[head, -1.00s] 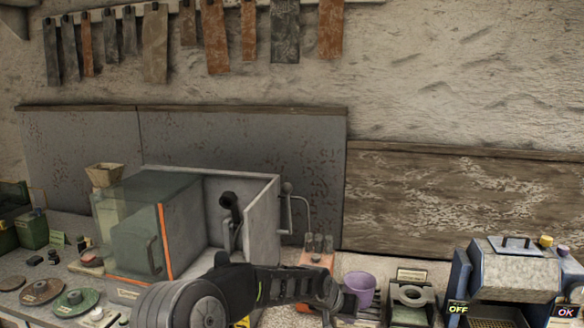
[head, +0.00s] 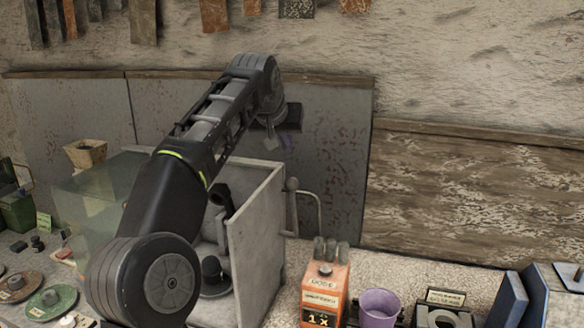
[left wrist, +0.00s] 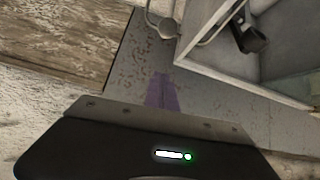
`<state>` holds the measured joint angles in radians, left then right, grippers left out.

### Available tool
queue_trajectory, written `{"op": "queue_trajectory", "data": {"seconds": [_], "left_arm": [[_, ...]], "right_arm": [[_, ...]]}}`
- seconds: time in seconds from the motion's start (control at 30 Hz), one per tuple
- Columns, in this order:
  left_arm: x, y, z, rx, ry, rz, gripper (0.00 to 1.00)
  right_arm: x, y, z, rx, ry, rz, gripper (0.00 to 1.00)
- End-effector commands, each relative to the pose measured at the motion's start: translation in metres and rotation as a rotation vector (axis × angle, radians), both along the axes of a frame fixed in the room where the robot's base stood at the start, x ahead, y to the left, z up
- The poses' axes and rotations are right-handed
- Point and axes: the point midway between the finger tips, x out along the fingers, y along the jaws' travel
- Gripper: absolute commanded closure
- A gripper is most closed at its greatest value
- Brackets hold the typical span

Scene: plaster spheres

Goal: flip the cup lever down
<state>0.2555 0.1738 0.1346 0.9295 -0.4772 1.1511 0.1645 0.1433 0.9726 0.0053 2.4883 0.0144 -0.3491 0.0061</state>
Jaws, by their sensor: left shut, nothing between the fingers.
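An open-topped grey box machine (head: 262,215) stands on the bench. A bent metal lever with a round grey knob (head: 292,185) is on its right outer wall; it also shows at the top of the left wrist view (left wrist: 166,27). A black handle (head: 221,196) stands inside the box and shows in the left wrist view (left wrist: 246,36). Which of these is the cup lever I cannot tell. My left gripper (head: 289,143) is shut and empty, in the air above and behind the box, apart from both. Its purple fingers show in the left wrist view (left wrist: 164,90). My right gripper is out of view.
An orange box (head: 325,292) and a purple cup (head: 380,306) stand right of the machine. A greenish clear casing (head: 90,205) is at its left. My left arm hides part of the machine. A grey wall panel (head: 335,150) is behind.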

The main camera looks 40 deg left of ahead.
Motion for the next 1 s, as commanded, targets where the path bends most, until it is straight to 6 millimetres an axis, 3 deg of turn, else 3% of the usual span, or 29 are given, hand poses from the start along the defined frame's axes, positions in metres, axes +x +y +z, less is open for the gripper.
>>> {"op": "queue_trajectory", "data": {"seconds": [0.37,0.73,1.0], "left_arm": [[0.018,0.007,-0.019,-0.001,0.003,-0.001,1.00],[0.070,0.028,-0.070,-0.002,0.005,-0.002,1.00],[0.044,0.015,-0.082,0.002,0.002,-0.002,1.00]], "right_arm": [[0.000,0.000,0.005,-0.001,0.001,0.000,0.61],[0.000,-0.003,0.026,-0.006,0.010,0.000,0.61],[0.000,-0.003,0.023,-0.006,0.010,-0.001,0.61]]}}
